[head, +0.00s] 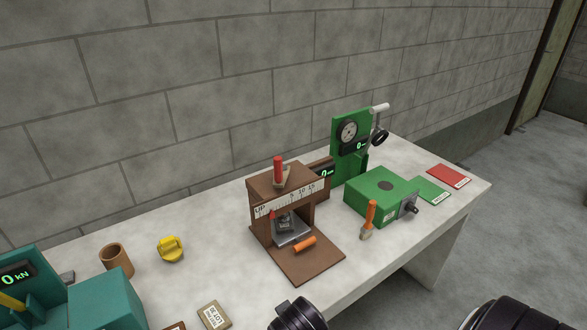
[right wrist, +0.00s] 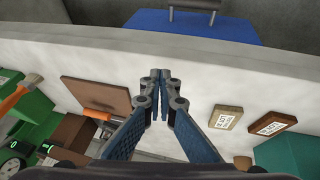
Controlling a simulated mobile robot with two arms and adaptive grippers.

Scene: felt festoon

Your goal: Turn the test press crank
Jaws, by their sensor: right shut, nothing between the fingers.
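The brown press (head: 262,203) stands mid-table in the head view. It has a scale along its top beam, a crank with an upright red handle (head: 278,170) on top and a small metal block under the beam. A teal machine (head: 105,300) with a "0 kN" display and a yellow lever is cut off at lower left; I cannot tell from the frames which is the test press. My right gripper (right wrist: 160,76) is shut and empty in the right wrist view, apart from the press's brown base plate (right wrist: 95,92). My left gripper is not in view.
A green gauge stand (head: 350,150), a green box (head: 382,195) and an orange-handled brush (head: 368,218) are right of the press. A brown cup (head: 116,260) and yellow object (head: 170,249) are left. Labelled tags (right wrist: 225,118) lie near the front edge. A blue case (right wrist: 180,27) is beyond it.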

